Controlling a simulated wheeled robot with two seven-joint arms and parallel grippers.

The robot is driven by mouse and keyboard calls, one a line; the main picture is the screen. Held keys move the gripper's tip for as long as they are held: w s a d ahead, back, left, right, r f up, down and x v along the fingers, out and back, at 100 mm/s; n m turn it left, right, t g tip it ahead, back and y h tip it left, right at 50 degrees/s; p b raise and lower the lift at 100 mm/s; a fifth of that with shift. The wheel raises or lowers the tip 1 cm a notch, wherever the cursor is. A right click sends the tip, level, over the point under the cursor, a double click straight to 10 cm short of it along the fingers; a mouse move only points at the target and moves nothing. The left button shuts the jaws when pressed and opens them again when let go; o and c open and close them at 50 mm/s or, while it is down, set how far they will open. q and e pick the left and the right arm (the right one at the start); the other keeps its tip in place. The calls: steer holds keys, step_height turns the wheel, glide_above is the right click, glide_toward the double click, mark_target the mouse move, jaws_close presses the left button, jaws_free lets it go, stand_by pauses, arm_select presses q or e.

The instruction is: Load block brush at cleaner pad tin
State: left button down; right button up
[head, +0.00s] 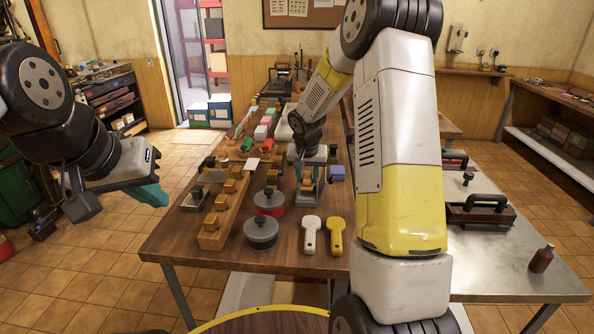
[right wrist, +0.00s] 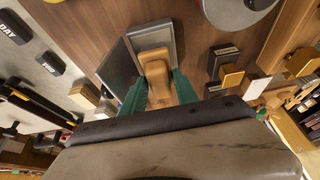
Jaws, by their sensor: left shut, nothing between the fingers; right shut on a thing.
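My right gripper (head: 307,176) is over the middle of the brown table, its green fingers shut on the tan handle of a block brush (right wrist: 155,68). The brush has a grey rectangular base, and a dark grey flat piece (right wrist: 118,70) lies close beside it in the right wrist view. I cannot tell whether the base touches the table. Two round tins stand left of the gripper: a red one with a grey top (head: 268,201) and a grey one (head: 261,233). I cannot tell which container is the cleaner pad tin. My left gripper (head: 152,194) is shut and empty, left of the table.
A wooden rack (head: 214,239) with several yellow-tan blocks runs along the table's left side. A white paddle-shaped tool (head: 311,235) and a yellow one (head: 336,236) lie at the front. A grey table (head: 500,260) with a dark handled case (head: 480,212) is at right.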

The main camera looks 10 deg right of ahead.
mark_target(308, 171)
steer(key=shift+f, duration=0.6)
stand_by(1.2)
steer(key=shift+r, duration=3.6)
